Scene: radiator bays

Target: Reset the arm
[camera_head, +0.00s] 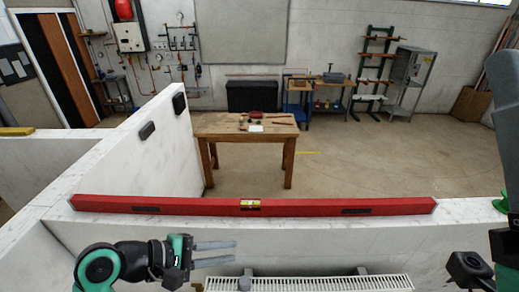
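My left arm comes in from the lower left, and its gripper (213,254) points to the right with its two fingers apart and nothing between them. It is in front of the white wall, just above the left end of the radiator. My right arm shows as dark and green parts at the right edge. Its gripper fingers are not visible.
A red spirit level (300,207) lies along the top of the low white wall (350,240). A white radiator (330,283) is below it. A wooden table (215,134) with small items stands beyond the wall. A side wall (160,165) runs back at left.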

